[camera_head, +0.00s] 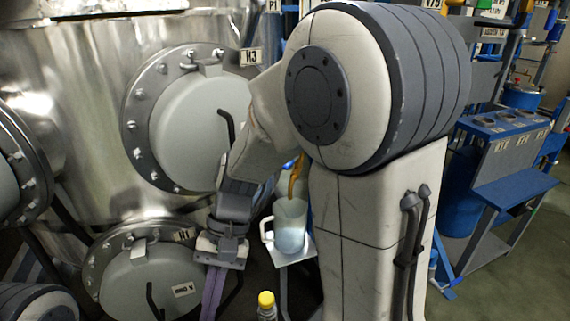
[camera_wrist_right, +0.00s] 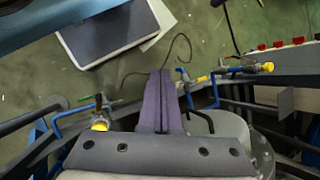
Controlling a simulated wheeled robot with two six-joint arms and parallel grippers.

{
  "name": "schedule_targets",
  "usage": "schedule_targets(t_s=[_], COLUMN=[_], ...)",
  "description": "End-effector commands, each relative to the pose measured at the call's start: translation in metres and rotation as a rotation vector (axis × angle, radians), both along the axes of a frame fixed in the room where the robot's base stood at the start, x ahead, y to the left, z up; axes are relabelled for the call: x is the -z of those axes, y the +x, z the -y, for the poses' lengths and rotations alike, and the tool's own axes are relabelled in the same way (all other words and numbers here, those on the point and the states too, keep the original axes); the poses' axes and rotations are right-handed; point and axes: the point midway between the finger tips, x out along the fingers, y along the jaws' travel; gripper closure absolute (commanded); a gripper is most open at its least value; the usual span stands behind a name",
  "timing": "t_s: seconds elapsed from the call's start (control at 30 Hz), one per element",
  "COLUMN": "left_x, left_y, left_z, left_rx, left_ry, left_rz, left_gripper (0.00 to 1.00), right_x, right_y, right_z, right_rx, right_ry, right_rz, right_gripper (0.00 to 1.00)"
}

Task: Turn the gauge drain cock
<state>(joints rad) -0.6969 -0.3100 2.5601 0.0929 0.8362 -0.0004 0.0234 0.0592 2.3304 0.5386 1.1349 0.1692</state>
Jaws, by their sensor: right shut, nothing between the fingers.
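My right gripper (camera_head: 212,296) points down in the head view, at the end of the big white arm that fills the middle. Its purple fingers are together with nothing between them, and their tips run off the bottom edge. In the right wrist view the shut fingers (camera_wrist_right: 161,100) lie over a dark rail. A small valve with a yellow end (camera_wrist_right: 100,124) is to their left, apart from them. Another valve with a yellow end (camera_wrist_right: 267,67) is to their right, also apart. I cannot tell which, if either, is the gauge drain cock. My left gripper is not in view.
A metal tank with round bolted covers (camera_head: 195,130) stands at the left. A jug (camera_head: 290,225) sits on a small white shelf beside my right gripper. A yellow-capped bottle (camera_head: 266,303) is below it. Blue pipes (camera_wrist_right: 68,122) flank the fingers. Green floor (camera_wrist_right: 225,25) lies beyond.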

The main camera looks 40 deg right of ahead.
Motion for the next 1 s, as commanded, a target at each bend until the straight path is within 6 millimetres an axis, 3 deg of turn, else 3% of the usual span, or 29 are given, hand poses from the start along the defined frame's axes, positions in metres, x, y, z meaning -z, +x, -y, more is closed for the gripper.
schedule_targets(t_s=[0.03, 0.17, 0.27, 0.33, 0.47, 0.5, 0.63, 0.7, 0.8, 1.0], left_x=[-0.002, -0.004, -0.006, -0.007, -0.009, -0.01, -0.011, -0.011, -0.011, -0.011], left_y=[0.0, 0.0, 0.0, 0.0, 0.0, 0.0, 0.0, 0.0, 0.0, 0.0], left_z=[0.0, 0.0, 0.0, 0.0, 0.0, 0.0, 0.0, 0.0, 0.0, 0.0], left_rx=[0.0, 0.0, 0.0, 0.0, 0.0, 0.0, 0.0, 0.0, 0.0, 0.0], left_ry=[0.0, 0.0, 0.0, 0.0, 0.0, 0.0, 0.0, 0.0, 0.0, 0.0], left_rz=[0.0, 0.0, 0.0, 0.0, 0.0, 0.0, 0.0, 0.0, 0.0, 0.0], left_gripper=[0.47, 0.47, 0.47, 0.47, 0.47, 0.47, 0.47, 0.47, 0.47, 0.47], right_x=[-0.002, -0.013, -0.021, -0.026, -0.035, -0.037, -0.041, -0.042, -0.043, -0.044], right_y=[0.019, 0.065, 0.096, 0.113, 0.121, 0.118, 0.099, 0.087, 0.076, 0.086], right_z=[0.016, 0.06, 0.112, 0.158, 0.252, 0.28, 0.354, 0.38, 0.402, 0.402], right_rx=[0.169, 0.557, 0.841, 1.031, 1.334, 1.41, 1.594, 1.652, 1.699, 1.712], right_ry=[0.057, 0.239, 0.409, 0.543, 0.802, 0.876, 1.079, 1.155, 1.219, 1.242], right_rz=[-0.068, -0.203, -0.273, -0.304, -0.316, -0.307, -0.264, -0.239, -0.215, -0.205], right_gripper=[1.0, 1.0, 1.0, 1.0, 1.0, 1.0, 1.0, 1.0, 1.0, 1.0])
